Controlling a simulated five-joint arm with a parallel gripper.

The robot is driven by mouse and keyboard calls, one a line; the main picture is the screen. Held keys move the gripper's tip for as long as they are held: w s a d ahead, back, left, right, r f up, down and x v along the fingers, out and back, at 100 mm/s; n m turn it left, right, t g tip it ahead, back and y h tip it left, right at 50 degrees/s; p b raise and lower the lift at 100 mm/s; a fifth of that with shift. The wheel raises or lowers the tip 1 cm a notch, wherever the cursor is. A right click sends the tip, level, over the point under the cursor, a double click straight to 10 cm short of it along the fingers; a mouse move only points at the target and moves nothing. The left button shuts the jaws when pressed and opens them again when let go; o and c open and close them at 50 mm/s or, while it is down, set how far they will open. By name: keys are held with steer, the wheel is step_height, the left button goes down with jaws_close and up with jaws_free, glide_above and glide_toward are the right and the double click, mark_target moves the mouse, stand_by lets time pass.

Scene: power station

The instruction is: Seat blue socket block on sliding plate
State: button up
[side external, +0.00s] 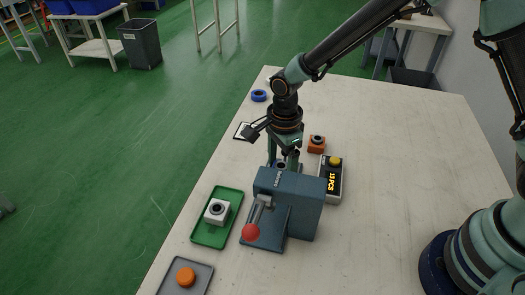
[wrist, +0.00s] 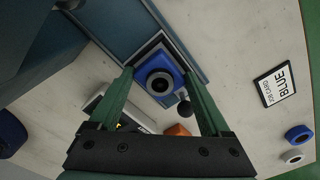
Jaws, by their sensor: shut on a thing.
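The blue socket block (wrist: 165,72), with a dark round socket, is between my gripper's (wrist: 158,76) two green fingers in the wrist view. My gripper is shut on it. A pale-edged nest shows around part of the block on the blue-grey sliding plate (wrist: 180,35); I cannot tell whether the block rests fully in it. In the side view my gripper (side external: 283,160) points down behind the blue-grey press (side external: 295,205). The press hides most of the plate, and the block barely shows there.
A red-knobbed lever (side external: 251,232) is at the press front. A counter box (side external: 331,180) and orange block (side external: 316,144) stand close by. A green tray (side external: 229,195) holds a white block. A card reading BLUE (wrist: 275,85) lies flat.

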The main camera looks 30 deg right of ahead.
steer(key=shift+f, duration=0.3)
steer(key=o, duration=1.2)
steer(key=shift+r, duration=0.1)
step_height(320, 180, up, 11)
steer(key=s+d+r+n+t, duration=0.2)
steer(key=s+d+r+n, duration=0.3)
steer(key=d+n, duration=0.3)
steer(key=s+d+r+n+t, duration=0.3)
steer(key=s+d+r+n, duration=0.2)
steer(key=d+n, duration=0.4)
steer(key=shift+s+d+r+n+t, duration=0.15)
steer(key=shift+s+r+n+t, duration=0.2)
steer(key=shift+r+n, duration=0.25)
